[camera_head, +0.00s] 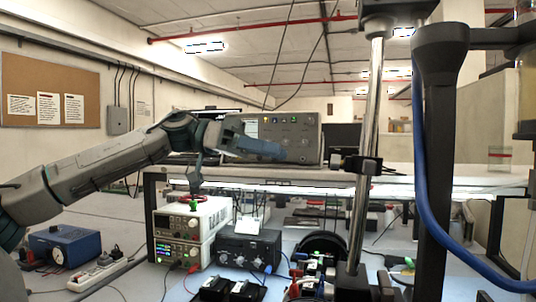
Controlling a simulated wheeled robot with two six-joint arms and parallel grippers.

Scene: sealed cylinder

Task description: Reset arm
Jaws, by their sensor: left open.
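My left arm comes in from the left edge. Its left gripper (258,149) is raised in front of the grey instrument, above the front bench. The gripper is open, and I see nothing held in it. Its fingertips partly blend with the instrument behind. My right gripper is not in view. A clear cylinder with dark fittings (526,62) is cut off by the right edge; I cannot tell whether it is sealed.
A grey instrument (307,132) stands on a raised shelf (420,184). Stacked power supplies (183,252), a black box (248,246) and a blue meter (66,245) stand below. A chrome rod (370,110), dark post (436,150) and blue hose (424,190) block the right side.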

